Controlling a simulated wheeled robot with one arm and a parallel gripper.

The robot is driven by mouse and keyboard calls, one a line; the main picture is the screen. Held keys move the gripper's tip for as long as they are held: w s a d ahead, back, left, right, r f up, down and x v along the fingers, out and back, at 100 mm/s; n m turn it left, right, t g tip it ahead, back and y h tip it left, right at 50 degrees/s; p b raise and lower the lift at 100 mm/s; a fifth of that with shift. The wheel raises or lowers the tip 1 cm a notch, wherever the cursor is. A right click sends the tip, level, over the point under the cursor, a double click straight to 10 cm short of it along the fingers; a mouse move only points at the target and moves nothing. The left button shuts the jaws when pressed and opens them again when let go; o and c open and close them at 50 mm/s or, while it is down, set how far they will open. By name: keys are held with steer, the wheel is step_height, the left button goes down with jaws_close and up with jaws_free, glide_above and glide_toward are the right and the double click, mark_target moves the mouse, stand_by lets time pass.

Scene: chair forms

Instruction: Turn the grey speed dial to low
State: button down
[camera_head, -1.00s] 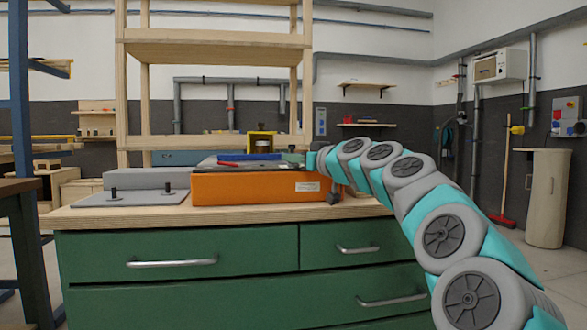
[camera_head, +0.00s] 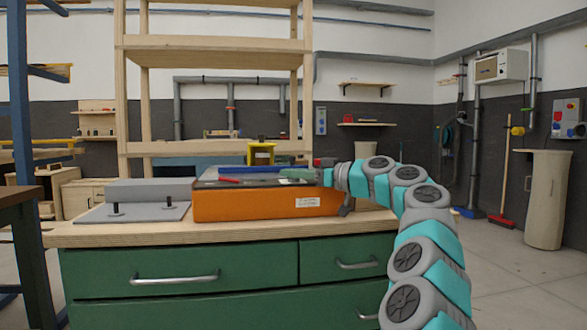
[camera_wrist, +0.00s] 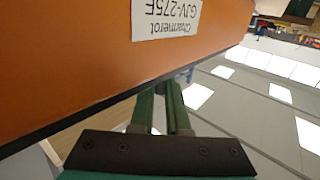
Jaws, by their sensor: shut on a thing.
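A machine with an orange body (camera_head: 250,205) and a dark top stands on the wooden bench. My gripper (camera_head: 298,174) is at the right part of its top edge, reaching in from the right. In the wrist view, the orange front face (camera_wrist: 70,70) fills the upper left, with its label upside down. The two green fingers of my gripper (camera_wrist: 165,100) are close together beside the machine's dark edge. They are shut on a small dark part at their tips, apparently the grey speed dial. The dial is mostly hidden, so its setting cannot be read.
A grey plate (camera_head: 130,212) with dark knobs lies left of the machine. A blue bar and a small red thing (camera_head: 229,181) lie on its top. A yellow object (camera_head: 262,153) stands behind. Wooden shelving (camera_head: 215,52) rises at the back; green drawers (camera_head: 180,270) are below.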

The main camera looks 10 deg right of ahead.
steer(key=shift+r, duration=0.15)
stand_by(0.4)
steer(key=c, duration=0.9)
jaws_free()
steer(key=shift+d, duration=0.15)
steer(key=v, duration=0.7)
steer(key=shift+s+d, duration=0.15)
steer(key=shift+d, duration=0.15)
